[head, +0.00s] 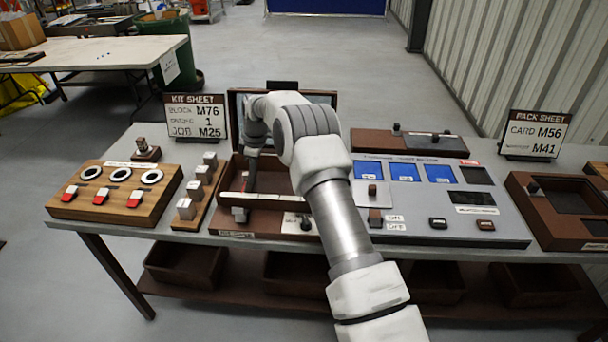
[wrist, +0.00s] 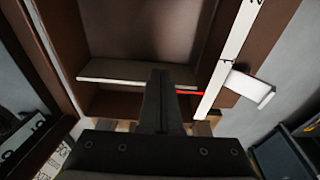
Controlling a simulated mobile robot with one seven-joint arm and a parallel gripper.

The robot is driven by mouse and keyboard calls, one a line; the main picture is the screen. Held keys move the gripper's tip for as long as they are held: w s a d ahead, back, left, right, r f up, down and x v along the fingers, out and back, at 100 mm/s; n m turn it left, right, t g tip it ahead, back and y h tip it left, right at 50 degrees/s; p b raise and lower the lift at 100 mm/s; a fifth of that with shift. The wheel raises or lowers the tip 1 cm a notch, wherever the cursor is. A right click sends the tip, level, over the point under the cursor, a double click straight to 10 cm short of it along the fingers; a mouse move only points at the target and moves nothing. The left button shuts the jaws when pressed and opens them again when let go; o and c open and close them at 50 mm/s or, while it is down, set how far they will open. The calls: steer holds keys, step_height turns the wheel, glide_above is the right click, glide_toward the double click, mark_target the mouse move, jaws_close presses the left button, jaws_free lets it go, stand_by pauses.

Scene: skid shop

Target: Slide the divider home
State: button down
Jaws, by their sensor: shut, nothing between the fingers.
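The divider (wrist: 135,73) is a thin pale-topped strip that crosses the brown box (wrist: 60,45) in the wrist view. My gripper (wrist: 160,73) is shut and empty, with its fingertips pointing into the box beside the divider. The fingers cover part of the divider; I cannot tell whether they touch it. A pale marked scale (wrist: 226,68) runs along one box wall, with a white tab (wrist: 252,90) sticking outward and a thin red line (wrist: 190,92) near it. In the head view my gripper (head: 249,187) reaches down into the open box (head: 235,237), and my arm hides much of its inside.
A wooden board (head: 85,205) with rings and red switches and a rack of grey blocks (head: 185,210) stand left of the box. A grey panel (head: 470,235) with blue windows lies to the right. The kit sheet sign (head: 196,117) stands behind, at left.

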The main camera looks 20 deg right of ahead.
steer(key=shift+w+a, duration=0.35)
steer(key=shift+a, duration=0.4)
steer(key=shift+d, duration=0.1)
steer(key=shift+s+d, duration=0.15)
steer(key=shift+d, duration=0.1)
step_height(320, 180, up, 8)
steer(key=p, duration=0.4)
stand_by(0.5)
